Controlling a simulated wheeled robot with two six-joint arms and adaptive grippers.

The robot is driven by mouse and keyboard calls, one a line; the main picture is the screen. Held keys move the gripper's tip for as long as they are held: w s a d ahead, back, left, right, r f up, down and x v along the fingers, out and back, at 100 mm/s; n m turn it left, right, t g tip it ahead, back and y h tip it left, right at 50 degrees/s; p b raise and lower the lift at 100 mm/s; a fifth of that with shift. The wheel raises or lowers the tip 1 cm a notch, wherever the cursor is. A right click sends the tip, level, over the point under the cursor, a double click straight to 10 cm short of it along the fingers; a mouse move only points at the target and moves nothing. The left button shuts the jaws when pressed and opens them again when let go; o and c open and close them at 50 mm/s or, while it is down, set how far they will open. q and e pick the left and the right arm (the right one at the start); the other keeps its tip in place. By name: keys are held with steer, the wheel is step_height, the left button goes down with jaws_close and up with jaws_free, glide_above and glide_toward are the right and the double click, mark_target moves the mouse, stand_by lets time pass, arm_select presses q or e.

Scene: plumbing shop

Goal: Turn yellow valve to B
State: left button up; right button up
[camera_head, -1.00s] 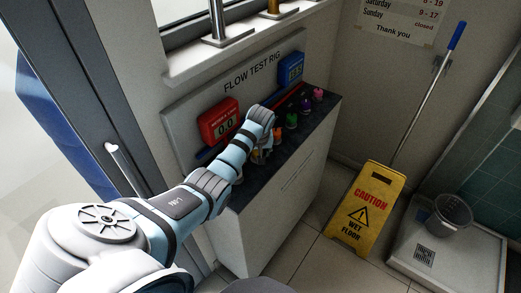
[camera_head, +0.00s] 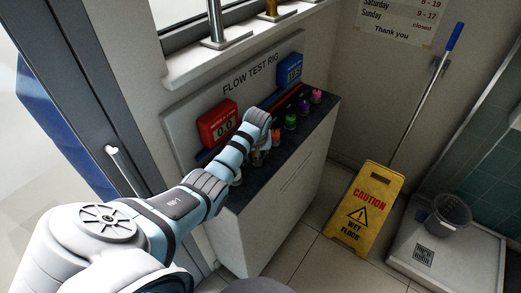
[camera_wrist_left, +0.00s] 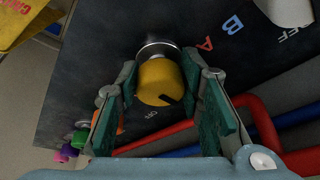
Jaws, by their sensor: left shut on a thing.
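The yellow valve (camera_wrist_left: 160,80) is a round knob on a silver base, standing on the dark counter top. In the left wrist view it sits between the two green-padded fingers of my left gripper (camera_wrist_left: 160,88), which is shut on it. A dark notch on the knob points toward the lower right of that view, near the OFF mark (camera_wrist_left: 150,113). A red A (camera_wrist_left: 205,43) and a blue B (camera_wrist_left: 233,25) are printed beyond the knob. In the head view my left gripper (camera_head: 258,156) is low at the counter, and my arm hides most of the yellow valve.
Orange (camera_head: 276,139), green (camera_head: 290,122), purple (camera_head: 304,105) and pink (camera_head: 316,96) valves stand farther along the counter. A red display (camera_head: 218,125) reads 0.0; a blue display (camera_head: 290,68) is behind. Red pipes (camera_wrist_left: 265,128) run near the fingers. A white knob (camera_wrist_left: 288,10) is close by.

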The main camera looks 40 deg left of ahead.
arm_select(q)
steer(key=shift+s+a+r+m+p, duration=0.15)
steer(key=shift+a+m+p, duration=0.05)
steer(key=shift+m+p, duration=0.45)
steer(key=shift+m+t+h+p, duration=0.3)
steer(key=shift+m+p, duration=0.25)
steer(key=shift+m, duration=0.2)
steer(key=m, duration=0.1)
steer(key=m+h, duration=0.1)
steer(key=shift+a+f+m, duration=0.15)
steer(key=shift+f+m, duration=0.05)
steer(key=shift+m, duration=0.2)
steer(key=shift+a+f+m+t+h+b, duration=0.1)
steer(key=shift+m+t+h+b, duration=0.4)
steer(key=shift+m, duration=0.7)
steer(key=shift+m+h+b, duration=0.5)
steer(key=shift+m+b, duration=0.25)
steer(key=shift+m, duration=0.45)
steer(key=shift+m+g, duration=0.3)
steer(key=shift+r, duration=0.2)
